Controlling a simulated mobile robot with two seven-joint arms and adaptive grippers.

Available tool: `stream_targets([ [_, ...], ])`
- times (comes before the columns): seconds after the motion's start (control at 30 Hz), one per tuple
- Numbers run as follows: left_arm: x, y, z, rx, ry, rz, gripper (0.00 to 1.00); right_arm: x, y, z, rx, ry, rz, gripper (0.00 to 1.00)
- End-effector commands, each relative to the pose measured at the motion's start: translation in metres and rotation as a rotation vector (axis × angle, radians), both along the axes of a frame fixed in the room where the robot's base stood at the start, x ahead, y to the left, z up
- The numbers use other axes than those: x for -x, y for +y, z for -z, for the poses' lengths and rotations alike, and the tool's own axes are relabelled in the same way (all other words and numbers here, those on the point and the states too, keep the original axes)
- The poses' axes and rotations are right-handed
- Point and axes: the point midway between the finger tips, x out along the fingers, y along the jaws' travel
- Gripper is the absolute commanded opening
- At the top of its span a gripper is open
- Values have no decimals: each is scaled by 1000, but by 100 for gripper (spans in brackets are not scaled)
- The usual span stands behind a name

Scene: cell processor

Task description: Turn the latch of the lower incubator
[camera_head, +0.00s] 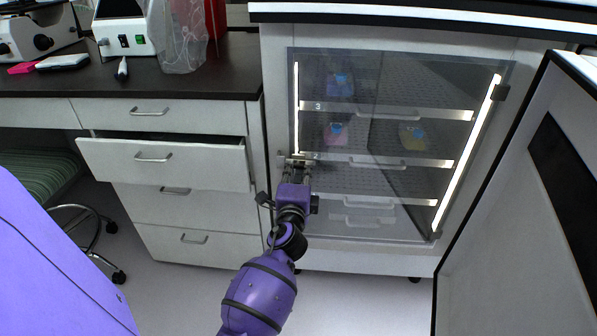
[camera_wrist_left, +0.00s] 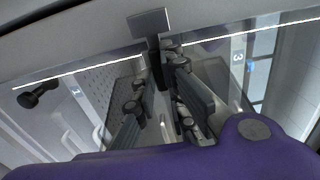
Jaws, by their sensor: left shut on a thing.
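The lower incubator (camera_head: 380,225) stands in the middle of the head view, behind a clear glass door with lit strips. Its latch (camera_head: 282,158) is a small piece at the left edge of the glass. In the left wrist view the latch (camera_wrist_left: 150,22) shows a grey plate with a dark part reaching down between the fingers. My left gripper (camera_head: 298,160) is at the latch and shut on it; the fingers also show in the left wrist view (camera_wrist_left: 155,90). The fingers partly hide the latch, so its exact angle is hard to tell. My right gripper is not in view.
A drawer (camera_head: 165,160) stands pulled out to the left of the incubator. A large light door panel (camera_head: 520,230) stands open on the right. A stool (camera_head: 38,175) is at the far left. Shelves with small coloured items are behind the glass.

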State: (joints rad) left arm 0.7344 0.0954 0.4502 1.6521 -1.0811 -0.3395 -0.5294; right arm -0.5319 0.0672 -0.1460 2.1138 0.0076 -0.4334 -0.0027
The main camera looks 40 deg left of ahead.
Motion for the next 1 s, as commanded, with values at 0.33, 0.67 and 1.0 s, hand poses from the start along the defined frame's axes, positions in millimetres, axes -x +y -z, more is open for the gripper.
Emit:
stream_targets([
  [0.33,0,0,0,-1,1,0,30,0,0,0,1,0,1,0],
  [0.67,7,-4,2,1,2,0,30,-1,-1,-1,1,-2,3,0],
  [1.0,65,-40,2,2,2,0,30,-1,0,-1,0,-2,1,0],
])
